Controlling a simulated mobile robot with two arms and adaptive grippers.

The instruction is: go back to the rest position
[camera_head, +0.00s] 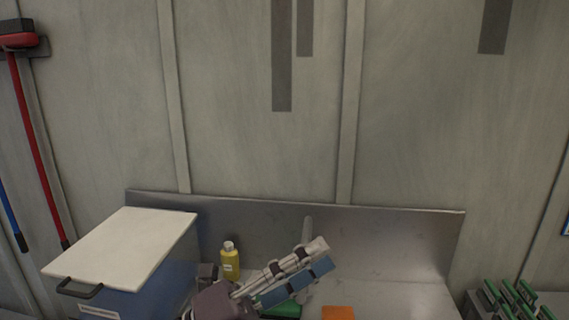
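My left gripper (318,257) is at the bottom middle of the head view, over the steel worktop (385,300). Its pale fingers point up and to the right. A blue part lies along their lower side; I cannot tell whether it belongs to the gripper or is a held thing. The gap between the fingertips is not clear. My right gripper is not in view.
A yellow bottle (230,262) stands just left of the gripper. A blue box with a white lid (125,245) is at the left. A green thing (284,309) and an orange thing (338,313) lie near the gripper. A rack with green parts (510,300) is at the right.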

